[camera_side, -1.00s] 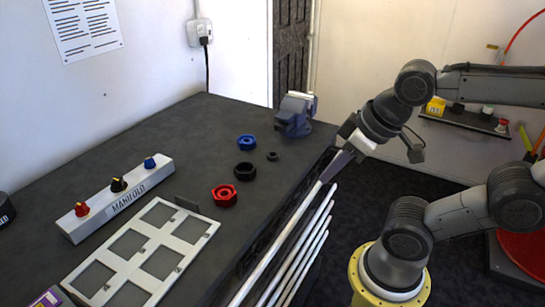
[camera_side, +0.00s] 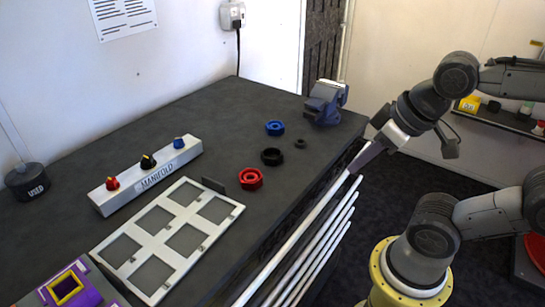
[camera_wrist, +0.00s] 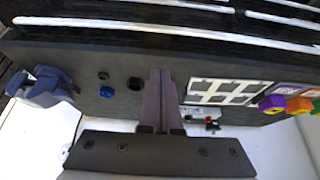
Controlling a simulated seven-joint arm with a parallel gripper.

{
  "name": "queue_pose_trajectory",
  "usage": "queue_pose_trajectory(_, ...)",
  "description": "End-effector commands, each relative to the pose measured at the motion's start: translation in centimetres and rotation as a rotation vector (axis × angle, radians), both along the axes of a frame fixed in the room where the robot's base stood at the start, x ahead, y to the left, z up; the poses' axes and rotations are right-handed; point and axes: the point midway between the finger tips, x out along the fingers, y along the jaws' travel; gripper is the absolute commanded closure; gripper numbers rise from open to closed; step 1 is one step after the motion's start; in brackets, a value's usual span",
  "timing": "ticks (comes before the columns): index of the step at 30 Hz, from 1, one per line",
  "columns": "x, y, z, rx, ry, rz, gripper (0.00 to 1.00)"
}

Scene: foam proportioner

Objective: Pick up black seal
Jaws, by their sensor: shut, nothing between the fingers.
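A small black ring (camera_side: 300,143), which looks like the seal, lies flat on the dark bench near the vise. A larger black hex ring (camera_side: 272,156) lies just left of it; I cannot tell for certain which one is meant. In the wrist view the small ring (camera_wrist: 103,76) and the larger black ring (camera_wrist: 135,83) lie left of my fingers. My gripper (camera_side: 354,168) is shut and empty, beyond the bench's right edge and to the right of both rings. It also shows in the wrist view (camera_wrist: 160,75), fingers together.
A blue nut (camera_side: 275,128) and a red nut (camera_side: 251,179) flank the rings. A blue vise (camera_side: 325,103) stands at the far bench corner. Long pale rods (camera_side: 300,245) run along the bench's right side. A manifold (camera_side: 150,175) and a white frame (camera_side: 128,277) lie left.

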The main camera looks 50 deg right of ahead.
Motion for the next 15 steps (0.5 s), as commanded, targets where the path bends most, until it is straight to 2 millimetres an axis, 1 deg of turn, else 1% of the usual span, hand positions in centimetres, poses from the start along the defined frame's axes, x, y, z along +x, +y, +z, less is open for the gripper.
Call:
queue_pose_trajectory(4,0.0,0.0,0.0,0.0,0.0,0.0,1.0)
queue_pose_trajectory(8,0.0,0.0,0.0,0.0,0.0,0.0,0.77)
queue_pose_trajectory(9,0.0,0.0,0.0,0.0,0.0,0.0,0.69)
queue_pose_trajectory(11,0.0,0.0,0.0,0.0,0.0,0.0,0.59)
queue_pose_trajectory(12,0.0,0.0,0.0,0.0,0.0,0.0,0.51)
queue_pose_trajectory(14,0.0,0.0,0.0,0.0,0.0,0.0,0.41)
queue_pose_trajectory(15,0.0,0.0,0.0,0.0,0.0,0.0,0.33)
